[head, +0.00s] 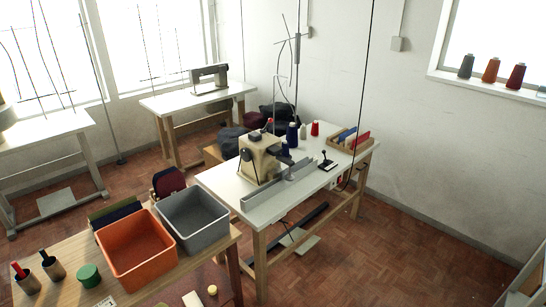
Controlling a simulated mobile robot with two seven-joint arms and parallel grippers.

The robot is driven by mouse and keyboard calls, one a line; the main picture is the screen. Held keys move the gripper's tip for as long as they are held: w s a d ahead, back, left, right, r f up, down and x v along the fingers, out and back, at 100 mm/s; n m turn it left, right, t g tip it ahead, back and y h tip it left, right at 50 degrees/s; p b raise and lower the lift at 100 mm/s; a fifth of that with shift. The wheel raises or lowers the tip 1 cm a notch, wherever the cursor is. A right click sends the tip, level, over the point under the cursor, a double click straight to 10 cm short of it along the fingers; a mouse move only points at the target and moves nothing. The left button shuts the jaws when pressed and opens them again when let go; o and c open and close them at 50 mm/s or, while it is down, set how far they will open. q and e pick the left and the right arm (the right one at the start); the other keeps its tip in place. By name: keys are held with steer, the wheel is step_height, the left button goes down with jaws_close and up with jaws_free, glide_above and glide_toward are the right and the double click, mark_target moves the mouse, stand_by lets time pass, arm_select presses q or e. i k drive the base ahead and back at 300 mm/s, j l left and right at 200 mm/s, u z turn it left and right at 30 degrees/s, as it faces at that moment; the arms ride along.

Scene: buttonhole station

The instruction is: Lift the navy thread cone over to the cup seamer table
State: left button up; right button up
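A navy thread cone (292,135) stands upright on the white table (282,205) in the middle, behind a cream machine (260,158). A pale cone (303,131) and a red cone (315,129) stand just right of it. A second white table (185,97) with a grey sewing machine (209,77) stands further back by the window. A third pale table (45,128) is at the left edge, with part of a machine on it. I cannot tell which table is the cup seamer's. Neither of my grippers is in view.
A wooden bench in front holds an orange bin (137,254), a grey bin (192,218) and a green lidded pot (88,275). Dark sacks (232,140) lie between the tables. A thin thread stand rises behind the cream machine. The floor (400,255) at right is clear.

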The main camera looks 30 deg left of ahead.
mark_target(284, 144)
steer(key=i+u, duration=0.45)
steer(key=i, duration=0.2)
steer(key=i+l+u, duration=0.15)
steer(key=i+u, duration=0.3)
steer(key=i, duration=0.2)
steer(key=i+l, duration=0.2)
steer(key=i, duration=0.25)
steer(key=i+l, duration=0.2)
steer(key=i, duration=0.25)
steer(key=i+l+u, duration=0.1)
steer(key=i, duration=0.35)
steer(key=l, duration=0.1)
